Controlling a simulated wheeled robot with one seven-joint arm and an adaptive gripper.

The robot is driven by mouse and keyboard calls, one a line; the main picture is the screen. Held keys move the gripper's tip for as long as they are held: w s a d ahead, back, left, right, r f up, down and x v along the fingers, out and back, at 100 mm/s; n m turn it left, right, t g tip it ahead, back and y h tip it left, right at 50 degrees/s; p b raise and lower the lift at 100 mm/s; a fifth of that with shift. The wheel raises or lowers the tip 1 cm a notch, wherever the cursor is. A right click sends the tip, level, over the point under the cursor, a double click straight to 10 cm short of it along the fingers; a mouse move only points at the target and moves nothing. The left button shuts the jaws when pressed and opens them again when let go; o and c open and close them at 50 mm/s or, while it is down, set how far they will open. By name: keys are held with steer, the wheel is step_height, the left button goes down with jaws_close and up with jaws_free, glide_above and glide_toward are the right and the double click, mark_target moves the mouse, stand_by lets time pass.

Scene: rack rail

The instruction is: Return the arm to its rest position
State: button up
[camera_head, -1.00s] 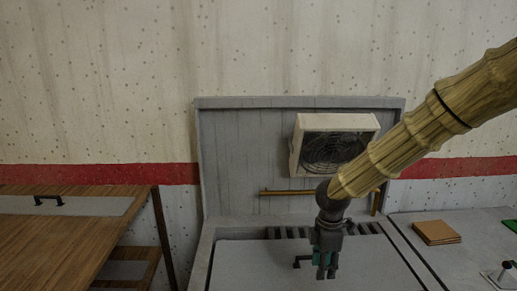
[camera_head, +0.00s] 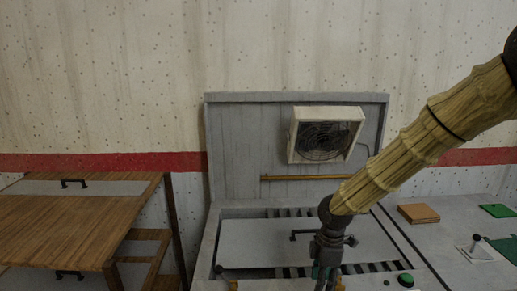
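My gripper (camera_head: 326,281) hangs from the arm's dark wrist at the lower middle of the head view, over the front part of the grey cabinet (camera_head: 212,250). Its fingertips are cut off by the lower frame edge, so whether it is open or shut is hard to tell. No held object shows. The bamboo-textured arm is mine and reaches in from the upper right. A dark handle (camera_head: 296,235) on the cabinet's grey panel (camera_head: 255,243) is just behind my wrist.
A white boxed fan (camera_head: 325,141) and a brass rail (camera_head: 295,178) are on the upright back panel (camera_head: 235,145). A wooden cabinet (camera_head: 80,225) stands left. Right, the counter (camera_head: 440,240) holds brown squares (camera_head: 419,213), a green piece (camera_head: 497,210) and a small lever (camera_head: 475,245). A green button (camera_head: 405,280) is near my gripper.

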steer(key=s+a+f+m+y, duration=0.1)
steer(key=s+f+m, duration=0.4)
steer(key=s+f, duration=0.45)
steer(key=s+a+f+m+y, duration=0.15)
steer(key=s+f+m, duration=0.4)
steer(key=f, duration=0.75)
steer(key=s+d+f+m+h, duration=0.1)
steer(key=s+d+f+m, duration=0.2)
steer(key=s, duration=0.7)
steer(key=s+d+f+m+h, duration=0.2)
steer(key=s+d+f+m, duration=0.2)
steer(key=s, duration=0.5)
step_height(320, 180, down, 2)
steer(key=shift+s+f, duration=0.2)
steer(key=shift+s, duration=0.2)
steer(key=shift+d, duration=0.1)
